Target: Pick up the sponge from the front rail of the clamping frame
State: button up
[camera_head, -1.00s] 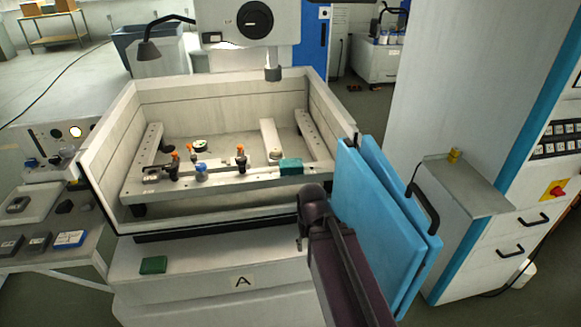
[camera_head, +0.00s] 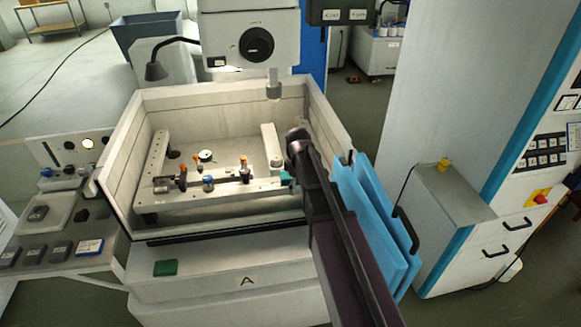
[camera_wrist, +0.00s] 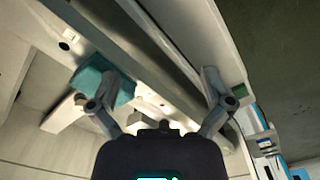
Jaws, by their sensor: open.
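The teal sponge (camera_head: 286,178) sits at the right end of the front rail (camera_head: 222,194) of the clamping frame, partly hidden by my arm in the head view. In the wrist view the sponge (camera_wrist: 90,79) lies behind my left finger, which overlaps its edge. My gripper (camera_wrist: 160,84) is open with nothing between its fingers. The sponge is left of the gap between them. I cannot tell whether the finger touches it. In the head view my arm hides the gripper.
Several small clamps and fittings (camera_head: 243,171) stand along the rail left of the sponge. The tank's front wall (camera_head: 215,232) and the blue panel (camera_head: 372,225) bound the space. A dark green block (camera_head: 165,267) lies on the ledge outside the tank.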

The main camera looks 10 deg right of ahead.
aim_at(285, 179)
jog(key=w+r+n+p, duration=0.6)
jog(key=w+r, duration=0.2)
jog(key=w, duration=0.3)
jog(key=shift+n, duration=0.4)
jog(key=shift+f, duration=0.15)
notch_tip(285, 179, down, 8)
jog(key=b, duration=0.8)
jog(key=shift+f, duration=0.2)
jog(key=shift+w+f+b, duration=0.1)
jog(key=shift+f+b, duration=2.5)
jog(key=shift+b, duration=0.05)
jog(key=c, duration=0.7)
